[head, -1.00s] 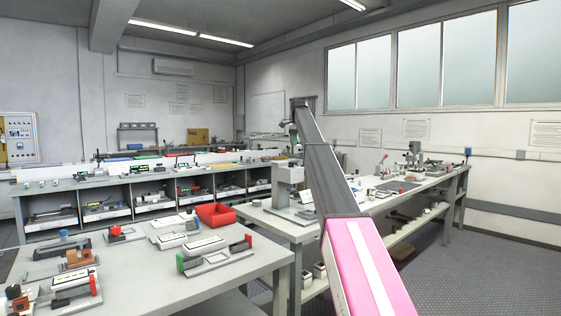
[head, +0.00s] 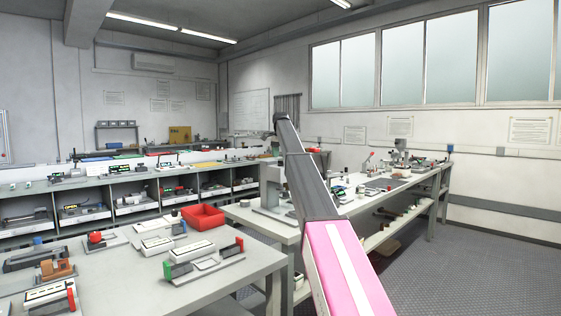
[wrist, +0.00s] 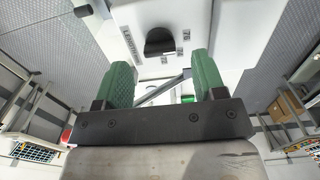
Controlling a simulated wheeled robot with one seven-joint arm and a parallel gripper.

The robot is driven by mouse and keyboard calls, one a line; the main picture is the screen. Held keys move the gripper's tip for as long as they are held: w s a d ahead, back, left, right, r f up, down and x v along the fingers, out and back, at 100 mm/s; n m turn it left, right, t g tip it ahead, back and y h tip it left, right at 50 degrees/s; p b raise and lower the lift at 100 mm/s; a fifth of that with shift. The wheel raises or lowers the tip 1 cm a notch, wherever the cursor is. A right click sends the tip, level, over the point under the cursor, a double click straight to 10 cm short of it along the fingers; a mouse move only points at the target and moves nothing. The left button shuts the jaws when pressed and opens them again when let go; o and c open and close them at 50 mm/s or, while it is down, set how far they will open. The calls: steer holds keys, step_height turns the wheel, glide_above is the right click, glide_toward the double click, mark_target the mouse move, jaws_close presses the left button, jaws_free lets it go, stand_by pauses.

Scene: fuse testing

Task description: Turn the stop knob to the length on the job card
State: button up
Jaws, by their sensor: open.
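My gripper (wrist: 162,76) shows in the wrist view as two green ridged fingers, spread apart with nothing between them. Beyond them is a white surface with a black rounded part (wrist: 160,42) and small dark marks; I cannot tell what it belongs to. In the head view my arm reaches up and away, and the gripper cannot be made out. The near bench (head: 235,262) holds a fixture with green and red ends (head: 205,258) and a base with a red knob (head: 96,238).
A red tray (head: 203,217) sits at the near bench's back edge. A long bench (head: 432,178) with presses and small tools runs along the right wall. A shelf unit with compartments (head: 135,200) stands behind. The floor at right (head: 470,260) is clear.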

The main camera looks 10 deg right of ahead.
mark_target(281, 163)
steer(key=shift+f, duration=1.45)
steer(key=c, duration=0.9)
steer(key=shift+c, duration=0.2)
